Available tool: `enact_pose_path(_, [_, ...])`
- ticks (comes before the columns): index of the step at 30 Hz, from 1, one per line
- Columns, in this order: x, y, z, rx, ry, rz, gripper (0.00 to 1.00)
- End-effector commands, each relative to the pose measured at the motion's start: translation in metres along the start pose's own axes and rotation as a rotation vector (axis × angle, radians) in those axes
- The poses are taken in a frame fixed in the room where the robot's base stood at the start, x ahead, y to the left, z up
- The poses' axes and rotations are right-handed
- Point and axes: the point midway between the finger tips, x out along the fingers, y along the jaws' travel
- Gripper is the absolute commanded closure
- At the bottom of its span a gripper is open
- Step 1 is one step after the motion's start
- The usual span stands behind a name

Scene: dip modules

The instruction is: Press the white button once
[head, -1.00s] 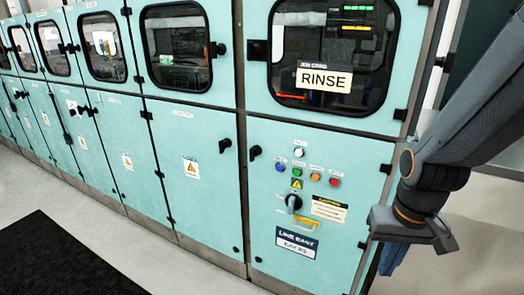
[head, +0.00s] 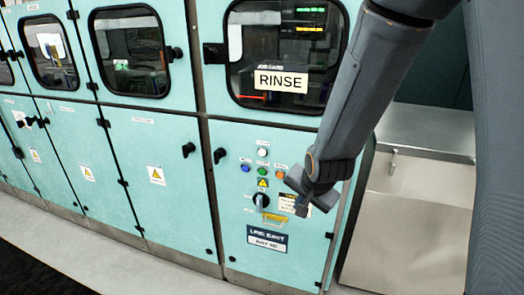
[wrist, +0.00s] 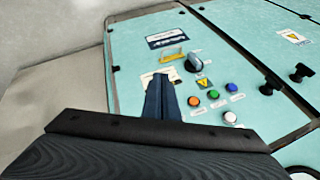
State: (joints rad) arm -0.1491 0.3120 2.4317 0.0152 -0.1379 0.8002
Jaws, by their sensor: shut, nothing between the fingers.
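The white button (head: 263,152) is the topmost of the small round buttons on the teal cabinet's lower panel, below the RINSE window. It also shows in the wrist view (wrist: 230,117), just right of my gripper and partly close to its dark body. My gripper (wrist: 160,80) is shut, with its fingers together and empty. I see no contact with the white button.
A blue button (head: 245,168), a green button (head: 262,170) and an orange button (head: 280,174) sit just below the white one. A rotary switch (head: 261,201) and yellow handle (head: 273,217) are lower. Black door latches (head: 220,155) stick out at left. Open floor lies in front.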

Motion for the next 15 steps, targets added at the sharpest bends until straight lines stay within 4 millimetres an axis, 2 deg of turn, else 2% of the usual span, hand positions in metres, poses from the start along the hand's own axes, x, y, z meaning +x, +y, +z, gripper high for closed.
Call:
enact_pose_path(1, [0.009, -0.023, -0.002, 0.098, 0.029, -0.059, 1.0])
enact_pose_path(3, [0.02, -0.054, -0.007, 0.252, 0.064, -0.157, 1.0])
enact_pose_path(9, [0.036, -0.13, -0.007, 0.635, 0.063, -0.434, 1.0])
enact_pose_path(12, [0.037, -0.154, -0.004, 0.767, 0.03, -0.536, 1.0])
enact_pose_path(15, [0.037, -0.169, -0.001, 0.853, 0.0, -0.601, 1.0])
